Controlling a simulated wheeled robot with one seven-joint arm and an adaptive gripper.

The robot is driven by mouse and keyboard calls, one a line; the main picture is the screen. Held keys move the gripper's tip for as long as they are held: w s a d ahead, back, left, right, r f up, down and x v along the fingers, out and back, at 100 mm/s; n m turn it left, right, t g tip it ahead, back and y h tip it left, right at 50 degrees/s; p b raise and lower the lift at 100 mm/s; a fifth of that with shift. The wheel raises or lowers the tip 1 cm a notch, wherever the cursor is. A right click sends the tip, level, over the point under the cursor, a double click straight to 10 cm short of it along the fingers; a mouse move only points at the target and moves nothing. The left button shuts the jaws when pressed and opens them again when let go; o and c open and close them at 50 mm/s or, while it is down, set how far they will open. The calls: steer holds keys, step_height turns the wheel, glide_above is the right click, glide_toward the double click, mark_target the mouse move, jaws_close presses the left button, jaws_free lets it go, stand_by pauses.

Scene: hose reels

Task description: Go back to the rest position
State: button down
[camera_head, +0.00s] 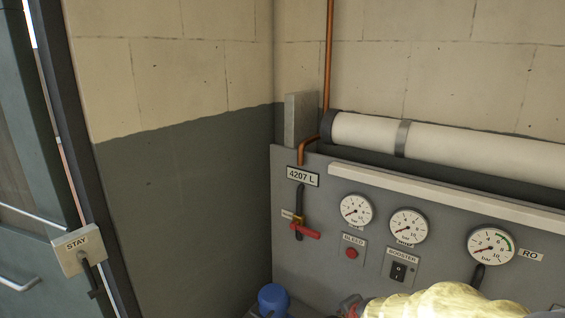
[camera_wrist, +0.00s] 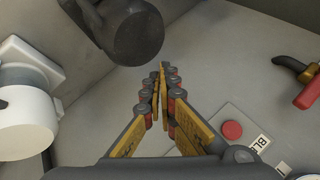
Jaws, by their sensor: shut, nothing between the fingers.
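My gripper shows in the wrist view (camera_wrist: 160,68), its yellow-and-red fingers drawn together at the tips with nothing between them. It is in front of the grey panel (camera_head: 300,235). The red bleed button (camera_wrist: 232,130) lies right of the fingers in the wrist view, apart from them; it also shows in the head view (camera_head: 351,253). A dark rounded part (camera_wrist: 135,38) is close to the fingertips in the wrist view; I cannot tell if they touch.
The panel carries a red-handled valve (camera_head: 305,230), several gauges such as one (camera_head: 356,210) at left, and a booster switch (camera_head: 398,271). A blue round object (camera_head: 272,298) stands low. A door (camera_head: 25,150) with a STAY box (camera_head: 76,248) is left.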

steer(key=s+r+n+g, duration=0.2)
steer(key=s+r+n, duration=0.15)
steer(key=s, duration=0.55)
steer(key=s+r+n+g, duration=0.1)
steer(key=s+r+n, duration=0.25)
steer(key=s, duration=0.45)
steer(key=s+r+n+g, duration=0.2)
steer(key=s+n, duration=0.3)
steer(key=s, duration=0.4)
steer(key=s+r+t, duration=0.2)
steer(key=s+r, duration=0.2)
steer(key=r, duration=0.3)
steer(key=shift+s+r+t+b, duration=0.25)
steer(key=shift+t+b, duration=0.05)
steer(key=shift+b, duration=0.1)
